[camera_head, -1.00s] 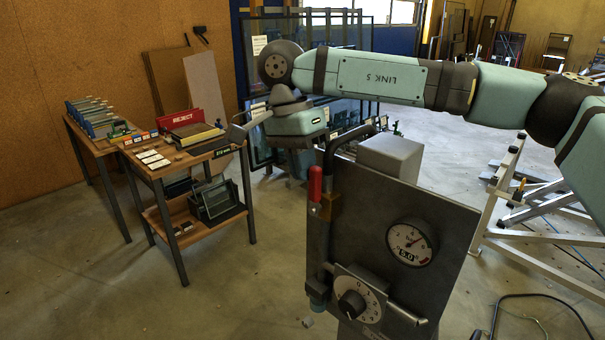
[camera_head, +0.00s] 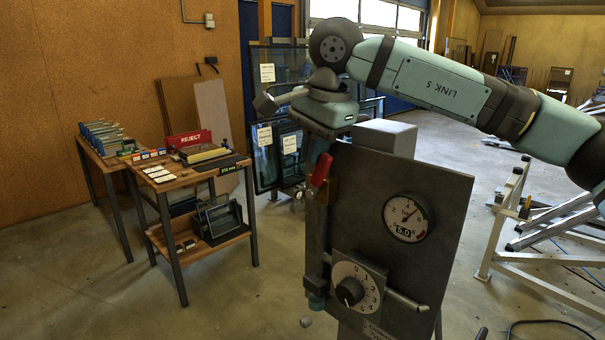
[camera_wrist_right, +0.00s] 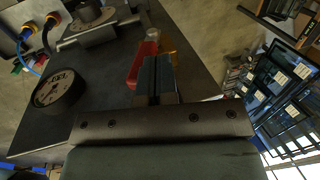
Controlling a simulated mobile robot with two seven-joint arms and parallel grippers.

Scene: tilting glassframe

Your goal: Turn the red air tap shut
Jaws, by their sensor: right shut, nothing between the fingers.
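The red air tap handle (camera_head: 321,170) is at the upper left edge of a grey control panel (camera_head: 430,215), on a brass-coloured fitting. The handle leans to the right at its top. In the right wrist view the red handle (camera_wrist_right: 143,62) lies right beside the fingers; whether they touch it I cannot tell. My right gripper (camera_head: 316,158) points down at the tap from above, with its fingers partly hidden in the head view. In the wrist view its fingers (camera_wrist_right: 157,75) are together, with nothing between them. My left gripper is out of view.
The panel carries a round gauge (camera_head: 407,218) reading 5.0 and a black knob (camera_head: 349,291) on a numbered plate. A grey box (camera_head: 386,136) sits behind its top edge. Workbenches (camera_head: 165,185) stand left, glass panes (camera_head: 270,160) behind, and a white metal frame (camera_head: 540,255) right.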

